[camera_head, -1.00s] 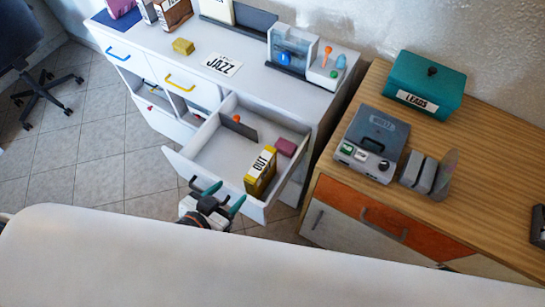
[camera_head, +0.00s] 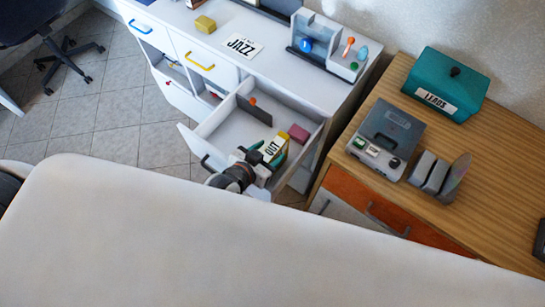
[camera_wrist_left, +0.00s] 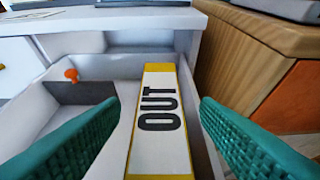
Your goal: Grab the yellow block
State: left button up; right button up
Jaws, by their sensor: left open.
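A yellow block with a white "OUT" label (camera_head: 279,148) stands in the open white drawer (camera_head: 228,124). My left gripper (camera_head: 267,152) is open at this block, over the drawer's front part. In the left wrist view the labelled block (camera_wrist_left: 160,125) lies between the two teal fingers, with a gap to each. A smaller plain yellow block (camera_head: 205,24) sits on the white cabinet top, away from the gripper. My right gripper is not in view.
The drawer also holds a dark divider (camera_head: 254,110), an orange knob (camera_head: 252,101) and a dark pink block (camera_head: 299,133). A wooden desk (camera_head: 480,195) with a grey device (camera_head: 387,138) and a teal box (camera_head: 446,85) stands to the right.

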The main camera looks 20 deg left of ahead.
pick_arm(q)
jog(key=shift+w+d+f, duration=0.15)
jog(key=shift+w+f, duration=0.1)
jog(key=shift+w, duration=0.15)
jog(key=shift+c, duration=0.2)
grip_shut()
jog(key=shift+r, duration=0.1)
